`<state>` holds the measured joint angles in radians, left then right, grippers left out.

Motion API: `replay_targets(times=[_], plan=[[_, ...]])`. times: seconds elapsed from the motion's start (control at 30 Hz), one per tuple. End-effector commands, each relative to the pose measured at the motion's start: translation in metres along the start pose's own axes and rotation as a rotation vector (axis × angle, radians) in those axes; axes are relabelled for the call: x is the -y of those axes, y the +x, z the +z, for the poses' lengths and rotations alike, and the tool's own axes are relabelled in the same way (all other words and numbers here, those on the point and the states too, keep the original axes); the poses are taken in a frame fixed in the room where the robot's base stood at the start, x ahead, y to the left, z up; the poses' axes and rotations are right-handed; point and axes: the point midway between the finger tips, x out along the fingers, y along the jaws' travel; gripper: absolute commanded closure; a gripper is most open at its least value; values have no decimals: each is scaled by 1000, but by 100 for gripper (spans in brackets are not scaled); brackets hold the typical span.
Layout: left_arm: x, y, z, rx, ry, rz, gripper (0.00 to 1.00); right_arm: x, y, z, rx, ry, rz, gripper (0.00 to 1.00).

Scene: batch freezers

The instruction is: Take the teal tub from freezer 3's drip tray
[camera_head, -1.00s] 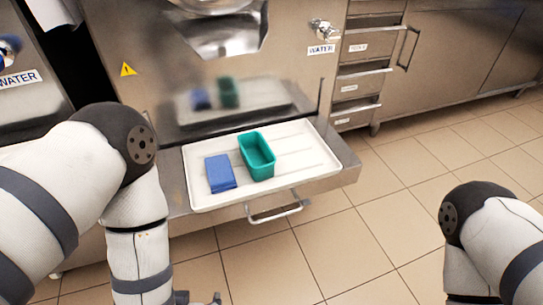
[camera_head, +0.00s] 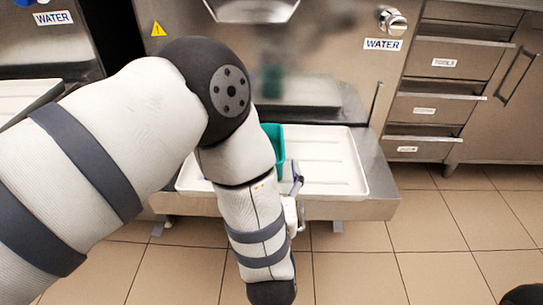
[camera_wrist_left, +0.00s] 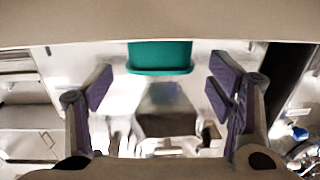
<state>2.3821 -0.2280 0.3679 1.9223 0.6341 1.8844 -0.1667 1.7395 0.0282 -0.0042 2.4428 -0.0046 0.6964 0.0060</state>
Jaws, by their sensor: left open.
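The teal tub (camera_head: 276,146) stands on the white drip tray (camera_head: 338,165) at the front of a steel freezer. In the head view my left arm hides most of the tub, with its right side showing. The tub also shows in the left wrist view (camera_wrist_left: 160,58), centred at the top. My left gripper (camera_wrist_left: 160,88) is open and empty, its purple-padded fingers spread to either side of the tub's line, with the tub beyond them. In the head view this gripper (camera_head: 297,185) is partly hidden by my arm at the tray's front. My right gripper is out of view.
The freezer's steel front (camera_head: 320,50) rises behind the tray. A drawer unit (camera_head: 433,108) stands to the right. Another white tray (camera_head: 25,98) is at the far left. The tray's right half is bare, and tiled floor (camera_head: 440,240) lies in front.

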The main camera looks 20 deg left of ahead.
Motion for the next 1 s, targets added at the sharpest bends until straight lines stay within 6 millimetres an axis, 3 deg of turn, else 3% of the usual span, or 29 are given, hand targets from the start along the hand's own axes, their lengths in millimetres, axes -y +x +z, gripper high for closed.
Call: replay_targets(times=[0.4, 0.67, 0.83, 1.0], plan=[[2, 66, 8, 3, 0, -1, 25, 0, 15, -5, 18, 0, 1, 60], [1, 72, 6, 3, 0, 2, 25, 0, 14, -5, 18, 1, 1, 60], [1, 72, 6, 3, 0, 2, 61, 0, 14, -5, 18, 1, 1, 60], [1, 72, 6, 3, 0, 2, 65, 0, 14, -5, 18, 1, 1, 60]])
